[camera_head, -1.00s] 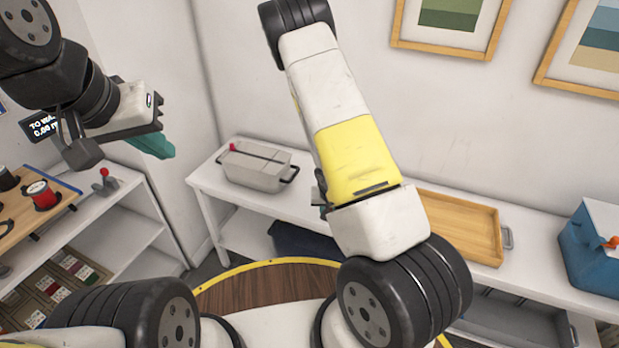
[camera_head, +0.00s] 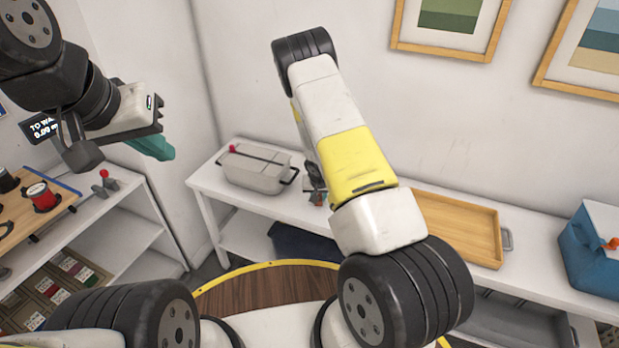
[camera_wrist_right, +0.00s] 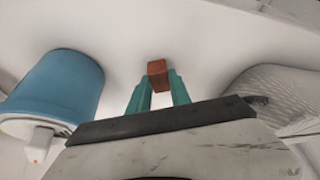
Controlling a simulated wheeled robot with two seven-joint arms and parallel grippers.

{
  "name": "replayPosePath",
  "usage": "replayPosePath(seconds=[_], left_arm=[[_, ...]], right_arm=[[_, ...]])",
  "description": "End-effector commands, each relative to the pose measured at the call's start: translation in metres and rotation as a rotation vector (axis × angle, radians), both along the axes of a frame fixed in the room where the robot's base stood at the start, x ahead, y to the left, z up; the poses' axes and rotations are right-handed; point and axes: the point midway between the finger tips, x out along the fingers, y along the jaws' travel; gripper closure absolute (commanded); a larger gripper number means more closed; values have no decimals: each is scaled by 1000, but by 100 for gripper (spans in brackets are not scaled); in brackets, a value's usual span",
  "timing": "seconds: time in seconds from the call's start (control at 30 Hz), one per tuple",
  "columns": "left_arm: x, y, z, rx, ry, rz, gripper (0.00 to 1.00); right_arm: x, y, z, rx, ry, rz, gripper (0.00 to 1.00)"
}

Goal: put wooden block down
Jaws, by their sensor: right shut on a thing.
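The wooden block (camera_wrist_right: 158,74), small and reddish brown, shows in the right wrist view at the tips of the teal fingers. My right gripper (camera_wrist_right: 160,90) is shut on it, above a pale surface. I cannot tell whether the block touches that surface. In the head view the block is not clearly visible, and my right arm mostly hides the right gripper, with a dark part showing beside the yellow link above the white bench (camera_head: 215,180). My left gripper (camera_head: 152,147) is raised at the upper left; its teal fingers overlap, so its opening is unclear.
On the bench stand a grey lidded box (camera_head: 255,170), a wooden tray (camera_head: 460,228) and a blue cooler (camera_head: 597,250). The right wrist view shows a blue container (camera_wrist_right: 55,90) at left and a pale textured object (camera_wrist_right: 285,95) at right.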

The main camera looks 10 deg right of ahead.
Motion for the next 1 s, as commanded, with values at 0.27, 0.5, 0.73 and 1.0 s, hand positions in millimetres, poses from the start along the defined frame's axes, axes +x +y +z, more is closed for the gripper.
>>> replayPosePath(seconds=[0.27, 0.5, 0.73, 1.0], left_arm=[[0, 0, 0, 0, 0, 0, 100], [0, 0, 0, 0, 0, 0, 100], [0, 0, 0, 0, 0, 0, 100], [0, 0, 0, 0, 0, 0, 100]], right_arm=[[0, 0, -3, 0, 0, 2, 74], [0, 0, -2, 1, 0, 1, 54], [0, 0, 1, 1, -1, 0, 54], [-15, 5, 43, 2, -5, 0, 54]])
